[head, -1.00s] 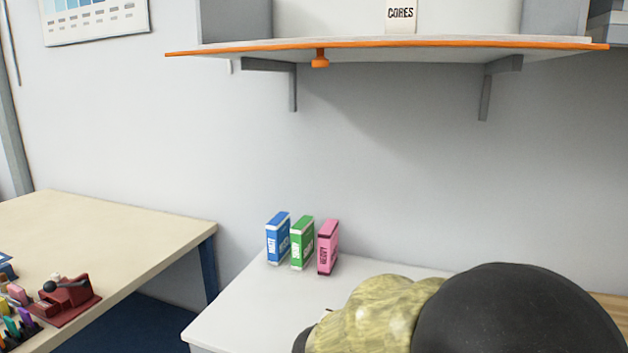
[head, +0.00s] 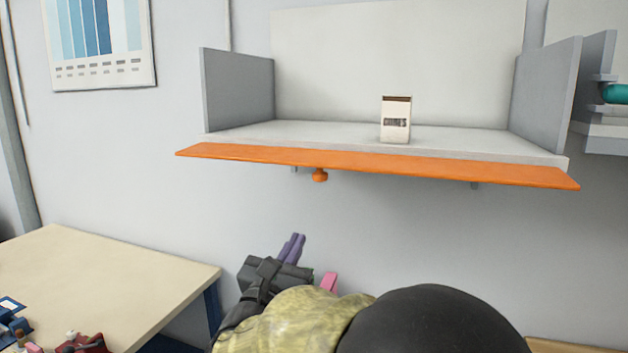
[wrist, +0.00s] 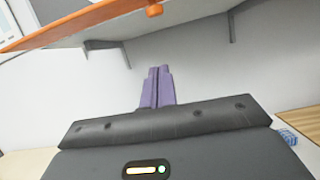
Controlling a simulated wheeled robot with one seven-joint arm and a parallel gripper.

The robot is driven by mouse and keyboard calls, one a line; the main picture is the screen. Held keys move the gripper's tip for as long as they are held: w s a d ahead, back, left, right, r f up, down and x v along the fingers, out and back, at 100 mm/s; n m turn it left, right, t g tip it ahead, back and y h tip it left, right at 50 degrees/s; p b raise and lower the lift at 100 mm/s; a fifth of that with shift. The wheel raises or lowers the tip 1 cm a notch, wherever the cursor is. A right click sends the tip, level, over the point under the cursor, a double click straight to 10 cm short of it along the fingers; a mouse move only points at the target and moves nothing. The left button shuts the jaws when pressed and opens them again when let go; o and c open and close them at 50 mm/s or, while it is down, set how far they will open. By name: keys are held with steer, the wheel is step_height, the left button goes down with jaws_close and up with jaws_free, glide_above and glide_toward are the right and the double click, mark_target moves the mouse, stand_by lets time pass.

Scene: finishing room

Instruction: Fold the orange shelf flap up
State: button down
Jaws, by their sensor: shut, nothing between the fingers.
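The orange shelf flap (head: 380,166) runs along the front edge of the grey wall shelf (head: 300,134). It sticks out forward from the shelf, close to level and tilted a little down. An orange knob (head: 320,175) hangs under it, left of its middle. My gripper (head: 297,240) is below the flap and the knob, apart from both, with its purple fingers shut and empty, pointing up. In the wrist view the fingers (wrist: 158,72) point up below the flap (wrist: 85,22), and the knob (wrist: 154,10) is at the top edge above them.
A small white box (head: 396,120) stands on the shelf behind the flap. Grey side panels (head: 238,92) close the shelf's ends. A beige table (head: 95,290) is at the lower left. A pink box (head: 329,281) shows partly behind my arm. The wall below the flap is clear.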

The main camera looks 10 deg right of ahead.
steer(key=shift+f, duration=0.1)
steer(key=shift+w+d, duration=0.1)
steer(key=w+d+r+p, duration=0.4)
steer(key=w+r+p, duration=0.2)
steer(key=w+r, duration=0.1)
steer(key=shift+w+d+p, duration=0.25)
steer(key=shift+d+p, duration=0.15)
steer(key=shift+w, duration=0.15)
stand_by(0.3)
steer(key=shift+y, duration=0.3)
steer(key=shift+r+g+p, duration=0.25)
steer(key=shift+g+p, duration=0.05)
steer(key=shift+p, duration=0.3)
